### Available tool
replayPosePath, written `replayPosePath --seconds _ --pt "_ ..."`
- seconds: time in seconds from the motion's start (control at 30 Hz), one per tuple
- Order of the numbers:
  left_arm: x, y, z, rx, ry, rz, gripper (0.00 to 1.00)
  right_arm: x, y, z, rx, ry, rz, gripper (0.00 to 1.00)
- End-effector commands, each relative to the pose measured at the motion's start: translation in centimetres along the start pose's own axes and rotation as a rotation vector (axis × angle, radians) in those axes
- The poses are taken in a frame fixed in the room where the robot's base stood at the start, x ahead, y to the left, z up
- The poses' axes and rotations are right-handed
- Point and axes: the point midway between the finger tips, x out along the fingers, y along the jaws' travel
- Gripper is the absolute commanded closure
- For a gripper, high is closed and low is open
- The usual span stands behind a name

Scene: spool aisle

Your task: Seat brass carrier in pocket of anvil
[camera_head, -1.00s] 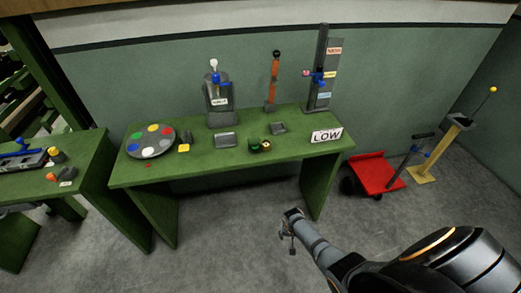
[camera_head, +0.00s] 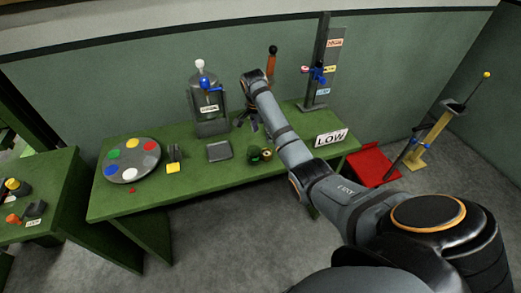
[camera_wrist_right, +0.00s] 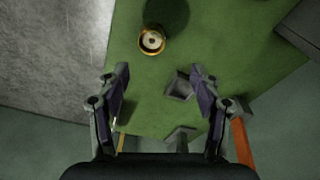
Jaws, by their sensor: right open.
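A small round brass-rimmed piece (camera_head: 267,155), which looks like the brass carrier, stands near the table's front edge beside a dark green round piece (camera_head: 254,153). In the right wrist view the brass ring (camera_wrist_right: 151,41) has a pale centre and lies beyond my fingertips. A small grey block with a recess (camera_wrist_right: 180,86) shows between and below my fingers; I cannot tell for sure that it is the anvil. My right gripper (camera_head: 247,122) is open and empty above the table, right of the grey press (camera_head: 208,105). My left gripper is out of view.
An orange-handled lever (camera_head: 271,62) and a tall post (camera_head: 318,60) stand behind. A red cart (camera_head: 371,165) is at right.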

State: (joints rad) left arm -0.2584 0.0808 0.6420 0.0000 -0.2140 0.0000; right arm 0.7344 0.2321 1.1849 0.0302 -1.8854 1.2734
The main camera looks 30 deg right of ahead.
Motion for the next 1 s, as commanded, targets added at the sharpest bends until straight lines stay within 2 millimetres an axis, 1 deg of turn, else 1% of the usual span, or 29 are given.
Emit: replayPosePath --seconds 0.03,0.07,0.1,0.2,0.27,0.3,0.37,0.47,0.5,0.53,0.6,0.63,0.73,0.8,0.9,1.0 --pt "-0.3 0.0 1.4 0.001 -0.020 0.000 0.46 0.5 0.1 0.0 -0.001 -0.001 0.003 0.34" --pt "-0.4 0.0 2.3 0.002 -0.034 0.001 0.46 0.9 0.1 0.0 -0.001 -0.001 0.005 0.34" --pt "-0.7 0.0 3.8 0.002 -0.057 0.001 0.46 1.7 0.1 0.0 -0.001 -0.001 0.005 0.34" --pt "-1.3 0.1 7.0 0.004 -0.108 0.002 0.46 3.5 0.1 0.0 -0.002 -0.001 0.005 0.34" --pt "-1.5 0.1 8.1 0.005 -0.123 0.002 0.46 4.3 0.1 0.0 -0.002 -0.001 0.004 0.34" --pt "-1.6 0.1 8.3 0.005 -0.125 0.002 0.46 4.7 0.1 0.0 -0.002 -0.001 0.003 0.34" --pt "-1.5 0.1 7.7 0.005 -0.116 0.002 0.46 5.1 0.1 0.0 -0.002 -0.001 0.002 0.34" --pt "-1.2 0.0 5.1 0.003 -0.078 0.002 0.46 5.3 0.1 0.0 -0.002 0.000 0.000 0.34" --pt "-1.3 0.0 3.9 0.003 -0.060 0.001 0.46 5.5 0.1 0.1 -0.002 -0.001 0.002 0.34" --pt "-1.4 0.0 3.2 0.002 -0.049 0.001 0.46 5.8 0.2 0.1 -0.002 -0.001 0.004 0.34" --pt "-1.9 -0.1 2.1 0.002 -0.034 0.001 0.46 6.8 0.4 0.1 -0.003 -0.002 0.007 0.34" --pt "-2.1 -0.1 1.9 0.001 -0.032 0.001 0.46 7.4 0.4 0.1 -0.003 -0.002 0.006 0.34" --pt "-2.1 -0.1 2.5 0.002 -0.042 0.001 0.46 9.3 0.4 0.2 -0.002 -0.001 0.004 0.34" --pt "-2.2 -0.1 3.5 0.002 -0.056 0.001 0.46 10.0 0.3 0.2 -0.002 -0.001 0.003 0.34" --pt "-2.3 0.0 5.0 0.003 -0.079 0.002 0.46 10.4 0.3 0.2 -0.003 0.000 0.000 0.34" --pt "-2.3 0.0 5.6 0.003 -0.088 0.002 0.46 10.5 0.3 0.2 -0.003 0.000 0.000 0.34"
